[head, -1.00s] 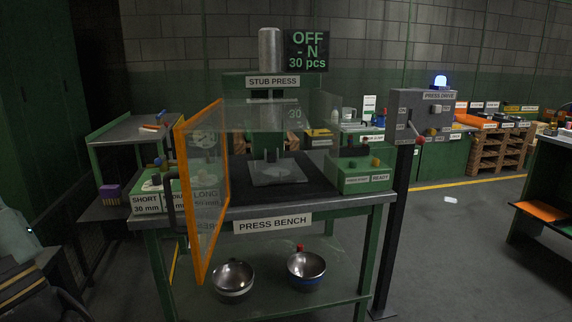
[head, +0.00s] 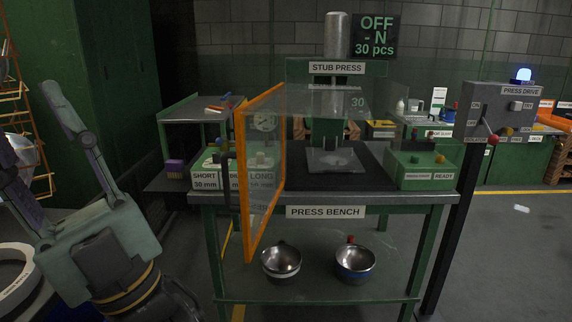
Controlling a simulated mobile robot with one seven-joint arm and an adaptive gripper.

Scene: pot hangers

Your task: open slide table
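No part is labelled slide table, and I cannot tell which part is meant. The press bench (head: 326,211) stands in the middle of the head view with the stub press (head: 336,68) on it. A pale flat plate (head: 335,161) lies under the press ram on a dark mat. An orange-framed clear guard (head: 242,150) stands swung out at the bench's front left, with a dark handle beside it. My gripper (head: 33,125) is at the left edge, pointing up, its fingers spread and empty. It is left of the bench, apart from it; one finger is partly cut off.
Two metal bowls, one left (head: 281,262) and one right (head: 355,263), sit on the lower shelf. The press drive box (head: 498,112), with a red-knobbed lever, stands on a post at right. A side table (head: 200,112) stands behind left.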

